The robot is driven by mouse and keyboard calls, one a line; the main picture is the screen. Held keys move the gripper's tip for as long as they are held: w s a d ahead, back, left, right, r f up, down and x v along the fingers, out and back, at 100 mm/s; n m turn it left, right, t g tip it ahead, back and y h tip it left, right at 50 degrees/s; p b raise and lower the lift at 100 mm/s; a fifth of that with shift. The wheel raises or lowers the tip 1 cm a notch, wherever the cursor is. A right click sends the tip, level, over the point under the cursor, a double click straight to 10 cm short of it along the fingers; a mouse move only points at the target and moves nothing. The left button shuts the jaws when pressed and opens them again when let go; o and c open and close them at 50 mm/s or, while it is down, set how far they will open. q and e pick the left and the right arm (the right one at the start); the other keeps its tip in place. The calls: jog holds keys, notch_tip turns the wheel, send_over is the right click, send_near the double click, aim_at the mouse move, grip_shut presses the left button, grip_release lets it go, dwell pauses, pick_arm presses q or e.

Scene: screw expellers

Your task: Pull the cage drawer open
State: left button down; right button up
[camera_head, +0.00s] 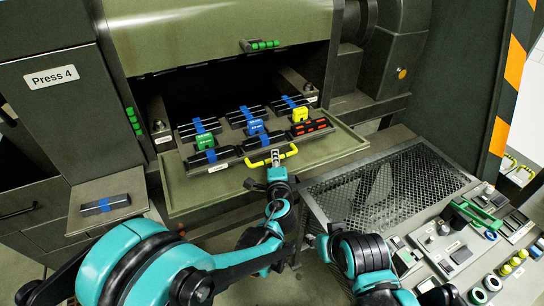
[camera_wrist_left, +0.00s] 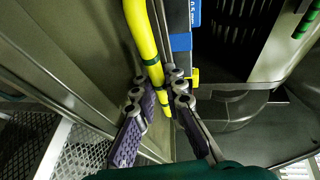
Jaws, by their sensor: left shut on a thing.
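The cage drawer (camera_head: 228,151) of the press carries several black bars with blue, green and yellow clips, and one dark block with red marks. Its front part lies in front of the dark opening, over an olive tray; its rear runs back towards the opening. A yellow bar handle (camera_head: 291,152) is on its front edge. My left gripper (camera_head: 275,158) is shut on the handle near its middle. In the left wrist view, the yellow handle (camera_wrist_left: 142,35) passes between the fingers of the left gripper (camera_wrist_left: 171,82).
The olive tray (camera_head: 190,201) juts out below the drawer. A mesh-topped bench (camera_head: 385,190) and a control panel with buttons stand at the right. A small shelf (camera_head: 85,222) with a dark bar is at the left. A raised olive cover (camera_head: 220,35) hangs above the opening.

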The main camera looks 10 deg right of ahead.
pick_arm(q)
jog(key=c, duration=1.6)
grip_release()
jog(key=shift+v, duration=4.05)
